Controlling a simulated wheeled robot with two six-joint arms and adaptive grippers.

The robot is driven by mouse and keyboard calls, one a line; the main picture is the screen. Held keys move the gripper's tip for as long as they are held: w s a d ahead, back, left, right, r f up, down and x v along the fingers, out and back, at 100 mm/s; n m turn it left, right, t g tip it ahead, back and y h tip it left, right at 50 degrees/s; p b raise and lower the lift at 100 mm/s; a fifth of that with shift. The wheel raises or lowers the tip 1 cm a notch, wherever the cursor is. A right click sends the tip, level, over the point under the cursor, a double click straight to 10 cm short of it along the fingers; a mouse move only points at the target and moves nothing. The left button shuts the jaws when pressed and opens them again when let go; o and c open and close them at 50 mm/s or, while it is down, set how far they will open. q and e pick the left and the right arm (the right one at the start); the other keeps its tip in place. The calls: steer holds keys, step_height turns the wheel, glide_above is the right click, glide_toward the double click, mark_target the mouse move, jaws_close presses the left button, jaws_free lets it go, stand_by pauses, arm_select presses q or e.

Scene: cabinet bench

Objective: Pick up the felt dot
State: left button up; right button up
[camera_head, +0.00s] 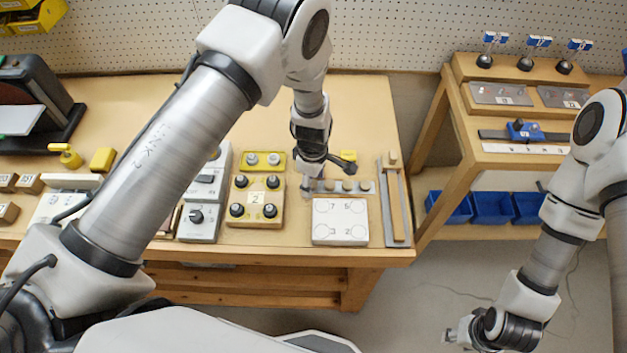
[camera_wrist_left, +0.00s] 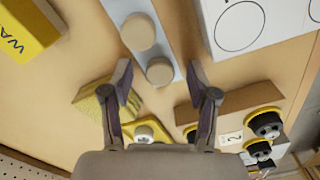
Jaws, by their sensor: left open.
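Several tan felt dots (camera_head: 365,186) sit in a row on a narrow grey strip at the back of the white numbered board. My left gripper (camera_head: 308,188) points down at the strip's left end. In the left wrist view, one round dot (camera_wrist_left: 160,70) lies between the open left fingers (camera_wrist_left: 160,80), with a gap on each side. A second dot (camera_wrist_left: 138,32) lies farther along the grey strip (camera_wrist_left: 176,100). The left gripper holds nothing visible. My right gripper (camera_head: 458,335) hangs low at the right, off the bench; its jaws are too small to read.
The white board (camera_head: 341,233) with numbered circles lies in front of the strip. A wooden block with black knobs (camera_head: 256,214) stands left of it, and a wooden rail (camera_head: 395,205) right. A shelf with blue bins (camera_head: 492,207) stands farther right.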

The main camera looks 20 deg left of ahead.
arm_select(q)
steer(key=shift+a, duration=0.2)
steer(key=shift+d, duration=0.1)
steer(key=c, duration=0.9)
steer(key=shift+o, duration=0.2)
